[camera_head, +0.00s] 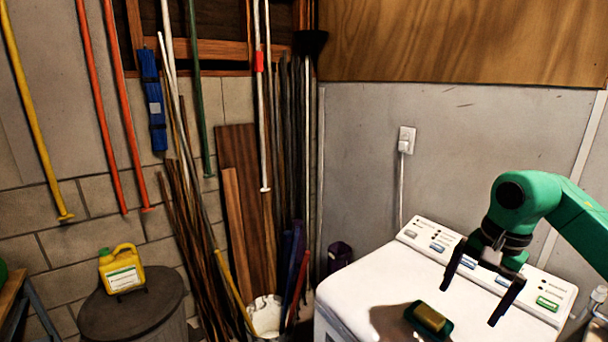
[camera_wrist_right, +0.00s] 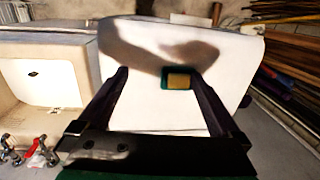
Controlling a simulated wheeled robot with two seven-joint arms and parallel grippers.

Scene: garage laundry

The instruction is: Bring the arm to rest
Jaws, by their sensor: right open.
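My right gripper (camera_head: 481,290) hangs from the green arm over the white washing machine, its two dark fingers spread apart with nothing between them. It also shows in the right wrist view (camera_wrist_right: 162,88), with the fingers apart. A yellow sponge (camera_head: 430,317) sits in a dark green dish (camera_head: 415,324) on top of the machine, left of and below the fingers in the head view. In the right wrist view the sponge (camera_wrist_right: 179,81) and dish (camera_wrist_right: 165,80) lie on the white top beyond the fingertips. My left gripper is not in view.
The washing machine (camera_head: 365,290) has a raised control panel (camera_head: 490,268) at its back. A yellow jug (camera_head: 121,271) stands on a lidded bin (camera_head: 130,312) at the left. Poles and boards lean in the corner. A sink (camera_wrist_right: 40,85) stands beside the machine in the wrist view.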

